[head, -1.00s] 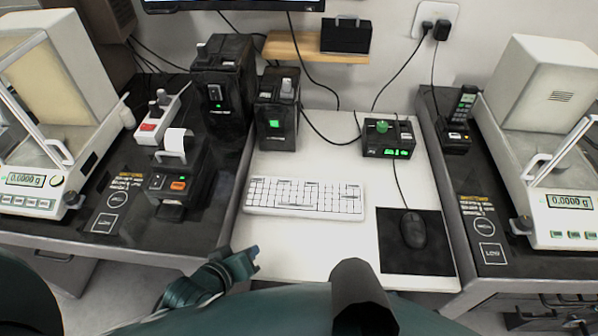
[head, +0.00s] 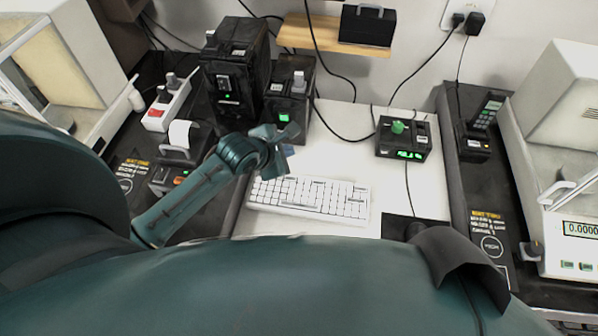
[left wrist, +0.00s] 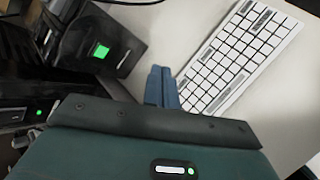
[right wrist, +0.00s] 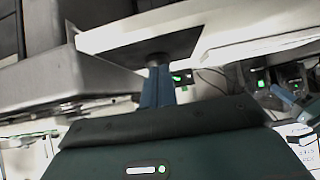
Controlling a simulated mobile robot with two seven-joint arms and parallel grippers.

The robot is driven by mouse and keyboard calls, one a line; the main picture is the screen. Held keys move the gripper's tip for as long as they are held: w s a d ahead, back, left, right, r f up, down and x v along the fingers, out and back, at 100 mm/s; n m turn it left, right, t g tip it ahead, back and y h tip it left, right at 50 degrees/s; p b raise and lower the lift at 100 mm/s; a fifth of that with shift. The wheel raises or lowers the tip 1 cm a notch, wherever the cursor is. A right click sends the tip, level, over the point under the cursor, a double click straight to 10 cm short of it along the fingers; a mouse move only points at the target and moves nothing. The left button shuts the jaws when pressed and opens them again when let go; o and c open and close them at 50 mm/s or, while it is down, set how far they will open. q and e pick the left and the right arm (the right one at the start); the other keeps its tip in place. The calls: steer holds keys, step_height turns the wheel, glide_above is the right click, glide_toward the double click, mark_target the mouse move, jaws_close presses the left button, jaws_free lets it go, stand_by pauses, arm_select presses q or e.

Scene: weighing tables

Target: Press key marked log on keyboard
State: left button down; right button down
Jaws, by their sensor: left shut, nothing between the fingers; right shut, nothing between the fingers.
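The white keyboard (head: 310,198) lies on the white table, and its left end is partly behind my left gripper in the head view. Its keys also show in the left wrist view (left wrist: 235,60); the markings are too small to read, so I cannot tell which key is log. My left gripper (head: 284,150) is over the keyboard's back left corner, shut and empty. Its closed blue fingers (left wrist: 162,86) show beside the keyboard's edge in the left wrist view. My right gripper's blue fingers (right wrist: 158,86) are shut and empty in the right wrist view, with the dark mouse mat beyond.
A black box with a green button (head: 403,137) stands behind the keyboard at right. Tall black devices (head: 290,100) stand at the back left. A printer (head: 180,155) is left of my left arm. The black mouse mat (head: 398,228) is right of the keyboard.

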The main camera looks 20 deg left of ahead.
arm_select(q)
steer(key=shift+f, duration=0.1)
stand_by(0.3)
